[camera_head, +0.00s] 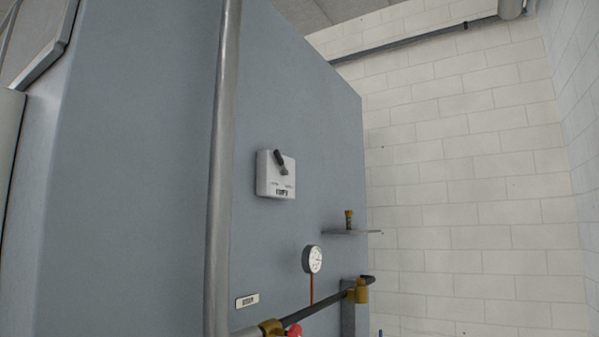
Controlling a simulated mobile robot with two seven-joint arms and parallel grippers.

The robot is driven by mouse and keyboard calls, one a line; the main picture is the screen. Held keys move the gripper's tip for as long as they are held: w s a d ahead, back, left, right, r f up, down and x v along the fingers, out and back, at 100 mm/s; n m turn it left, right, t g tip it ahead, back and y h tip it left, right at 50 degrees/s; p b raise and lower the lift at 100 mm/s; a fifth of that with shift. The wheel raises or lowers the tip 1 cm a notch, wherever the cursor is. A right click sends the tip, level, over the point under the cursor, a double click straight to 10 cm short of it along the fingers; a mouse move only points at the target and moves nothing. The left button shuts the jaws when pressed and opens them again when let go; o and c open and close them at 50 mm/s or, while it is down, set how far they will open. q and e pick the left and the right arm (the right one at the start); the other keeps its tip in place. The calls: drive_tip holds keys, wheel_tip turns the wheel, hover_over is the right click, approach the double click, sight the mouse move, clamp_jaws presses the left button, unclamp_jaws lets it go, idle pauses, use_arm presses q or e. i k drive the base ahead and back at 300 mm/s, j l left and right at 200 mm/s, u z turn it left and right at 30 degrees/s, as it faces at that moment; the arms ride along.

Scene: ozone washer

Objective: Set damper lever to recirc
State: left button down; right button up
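A white box (269,185) with a short black lever (281,162) is mounted on the blue-grey cabinet side (150,170), near the middle of the head view. The lever is tilted, with its thick dark end up and to the left. Small dark markings sit below it, too small to read. Neither of my grippers shows in this view.
A grey vertical pipe (222,170) stands left of the box. Below right are a round gauge (313,259), a small shelf (345,232) with a brass fitting (348,218), and a dark pipe (315,308) with brass valves. A white block wall (470,170) stands behind.

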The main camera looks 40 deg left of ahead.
sight(285, 171)
drive_tip(key=i+u, duration=0.15)
drive_tip(key=i, duration=0.5)
drive_tip(key=i+l+u, duration=0.15)
drive_tip(key=i, duration=0.5)
drive_tip(key=i+l+u, duration=0.2)
drive_tip(key=i+u, duration=0.25)
drive_tip(key=i+l+u, duration=0.35)
drive_tip(key=u, duration=0.15)
drive_tip(key=i+l+u, duration=0.6)
drive_tip(key=l+u, duration=0.3)
drive_tip(key=l, duration=0.2)
